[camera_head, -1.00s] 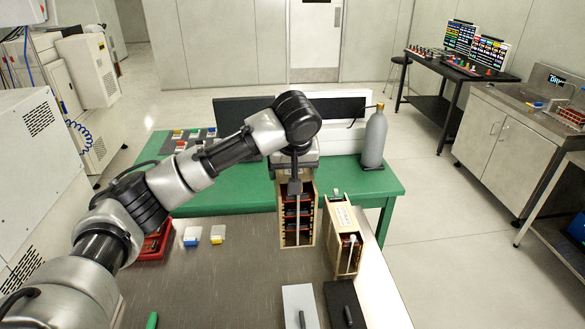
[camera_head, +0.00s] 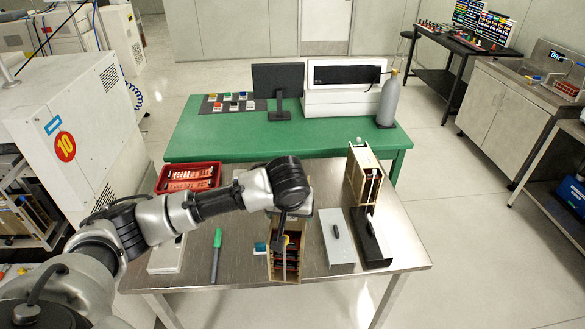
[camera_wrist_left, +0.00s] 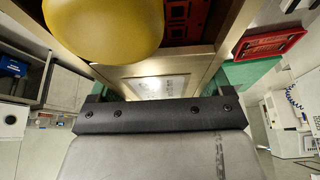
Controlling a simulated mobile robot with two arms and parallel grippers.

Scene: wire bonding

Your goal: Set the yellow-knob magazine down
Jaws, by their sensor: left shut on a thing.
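The yellow-knob magazine is a wooden-sided, open-fronted box with dark shelves (camera_head: 287,262), upright over the front part of the steel table (camera_head: 330,283). My left gripper (camera_head: 287,213) is shut on it from above. In the left wrist view its round yellow knob (camera_wrist_left: 105,25) is large and close, beside a labelled pale plate (camera_wrist_left: 160,86) and the black gripper bar (camera_wrist_left: 155,115). In the head view the knob is hidden. I cannot tell whether the magazine's bottom touches the table. My right gripper is not in view.
A second magazine (camera_head: 362,178) with a pale knob stands at the back right. Grey (camera_head: 337,245) and black (camera_head: 370,238) handled blocks lie right of the held magazine. A small blue-topped box (camera_head: 260,248) is close at its left. A green-ended tool (camera_head: 216,255) and red tray (camera_head: 189,174) lie further left.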

